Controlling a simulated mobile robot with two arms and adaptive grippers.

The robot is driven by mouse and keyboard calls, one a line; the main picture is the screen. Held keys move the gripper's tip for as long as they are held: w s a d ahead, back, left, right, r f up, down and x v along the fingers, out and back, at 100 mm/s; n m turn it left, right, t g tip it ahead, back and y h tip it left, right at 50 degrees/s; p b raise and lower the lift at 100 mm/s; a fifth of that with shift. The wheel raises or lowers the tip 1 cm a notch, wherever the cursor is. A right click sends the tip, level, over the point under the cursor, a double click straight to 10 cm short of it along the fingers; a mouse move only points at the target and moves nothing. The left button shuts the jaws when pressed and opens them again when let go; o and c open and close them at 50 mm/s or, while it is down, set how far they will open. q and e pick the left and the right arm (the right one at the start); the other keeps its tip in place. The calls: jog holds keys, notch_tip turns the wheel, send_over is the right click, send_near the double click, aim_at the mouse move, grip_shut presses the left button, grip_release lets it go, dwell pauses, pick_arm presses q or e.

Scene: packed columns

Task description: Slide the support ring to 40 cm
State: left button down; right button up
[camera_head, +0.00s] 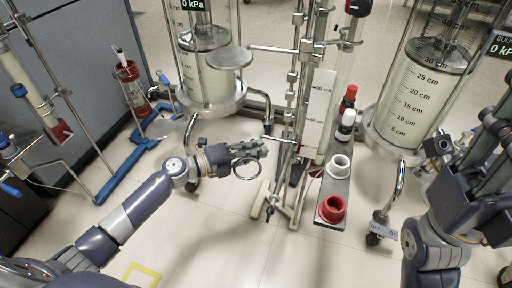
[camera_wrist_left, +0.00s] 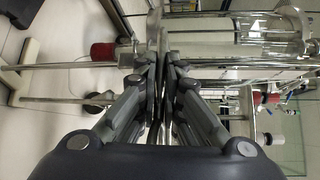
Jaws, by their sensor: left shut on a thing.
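The support ring (camera_head: 247,171) is a thin metal ring level beside the stand's upright rods (camera_head: 297,90), left of them. My left gripper (camera_head: 256,149) is at the ring, its fingers shut on it. In the left wrist view the left gripper (camera_wrist_left: 162,68) has its fingertips together around thin metal; the ring's outline is mostly hidden there. A white scale strip (camera_head: 319,110) with cm marks stands right of the rods; the ring's exact height on it cannot be read. My right gripper (camera_head: 490,160) is at the right edge, dark and partly cropped, its fingers unclear.
A glass column (camera_head: 205,65) stands behind left, and another column (camera_head: 418,90) stands right. Blue-footed stand (camera_head: 120,165) is at left.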

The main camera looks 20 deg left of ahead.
pick_arm(q)
jog(key=shift+f, duration=0.4)
jog(key=c, duration=1.7)
grip_release()
jog(key=shift+r, duration=0.1)
jog(key=shift+s+a, duration=0.1)
jog(key=shift+a, duration=0.05)
jog(key=v, duration=1.1)
jog(key=shift+s+a+r, duration=0.1)
jog(key=shift+s+a, duration=0.15)
